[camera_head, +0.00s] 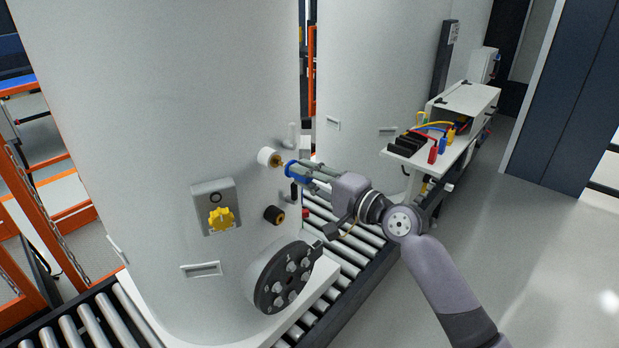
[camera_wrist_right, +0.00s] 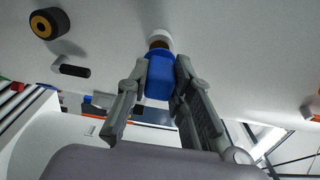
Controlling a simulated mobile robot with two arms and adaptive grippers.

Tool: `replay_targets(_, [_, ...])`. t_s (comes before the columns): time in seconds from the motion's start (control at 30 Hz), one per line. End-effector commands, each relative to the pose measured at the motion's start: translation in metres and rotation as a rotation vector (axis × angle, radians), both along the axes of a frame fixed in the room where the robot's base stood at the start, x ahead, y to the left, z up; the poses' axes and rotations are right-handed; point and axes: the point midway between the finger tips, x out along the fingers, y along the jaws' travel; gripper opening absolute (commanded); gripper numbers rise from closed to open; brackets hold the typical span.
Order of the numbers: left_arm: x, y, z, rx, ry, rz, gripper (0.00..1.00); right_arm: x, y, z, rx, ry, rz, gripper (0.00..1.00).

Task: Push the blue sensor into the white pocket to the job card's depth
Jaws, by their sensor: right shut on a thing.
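The blue sensor (camera_head: 293,170) is held between the fingers of my right gripper (camera_head: 304,171), with its brass-coloured tip toward the tank. The white pocket (camera_head: 266,157) sticks out of the tank wall just left of the tip. In the right wrist view the blue sensor (camera_wrist_right: 160,75) sits between the fingertips of the right gripper (camera_wrist_right: 161,80), in line with the white pocket (camera_wrist_right: 159,36). Its tip is at or very near the pocket's mouth; how deep it is, I cannot tell. My left gripper is out of view. No job card can be made out.
A black-and-brass port (camera_head: 274,215) sits below the pocket. A grey box with a yellow knob (camera_head: 221,218) is to the left. A black flanged disc (camera_head: 285,279) is lower down. A bench (camera_head: 470,105) with red, blue and yellow parts stands right. Rollers (camera_head: 345,250) run beneath.

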Motion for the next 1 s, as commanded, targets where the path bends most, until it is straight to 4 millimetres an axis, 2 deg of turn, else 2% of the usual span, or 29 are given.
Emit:
replay_targets(0.93, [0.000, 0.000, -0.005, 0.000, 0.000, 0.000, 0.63, 0.014, 0.019, 0.000, -0.001, -0.001, 0.000, 0.00])
replay_targets(0.97, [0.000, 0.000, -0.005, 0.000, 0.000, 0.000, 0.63, 0.014, 0.019, 0.000, -0.001, -0.002, 0.000, 0.22])
replay_targets(1.0, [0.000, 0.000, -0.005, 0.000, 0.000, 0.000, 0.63, 0.014, 0.019, 0.000, -0.001, -0.002, 0.000, 0.25])
